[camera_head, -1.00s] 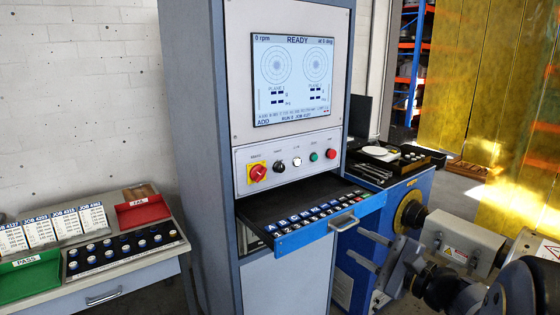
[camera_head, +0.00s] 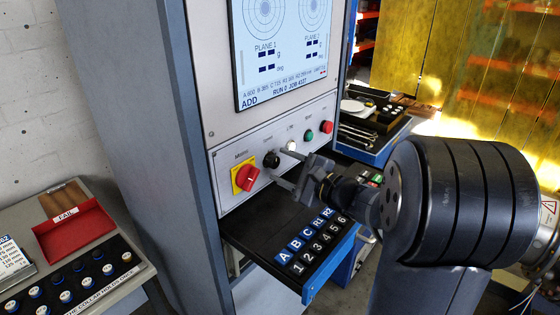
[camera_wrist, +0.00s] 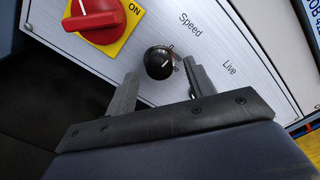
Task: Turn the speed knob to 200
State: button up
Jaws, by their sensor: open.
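The speed knob (camera_head: 271,160) is a small black knob on the cabinet's white control panel, right of the red switch. My gripper (camera_head: 283,166) is in front of the panel. In the wrist view its two fingers (camera_wrist: 160,85) are apart, one on each side below the knob, with nothing between them. I cannot tell whether a finger touches the knob.
The red rotary switch (camera_head: 248,178) on a yellow plate is close left of the knob. A white "Live" switch (camera_head: 291,145), a green button (camera_head: 309,135) and a red button (camera_head: 327,127) are to the right. The open drawer (camera_head: 335,256) with lettered tiles juts out below. The screen (camera_head: 285,50) is above.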

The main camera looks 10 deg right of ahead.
jog(key=shift+w+a, duration=0.45)
jog(key=shift+w, duration=0.15)
jog(key=c, duration=1)
jog(key=shift+o, duration=0.2)
jog(key=m, duration=0.3)
jog(key=shift+m, duration=0.4)
jog(key=shift+m+p, duration=0.5)
jog(key=shift+m, duration=1.5)
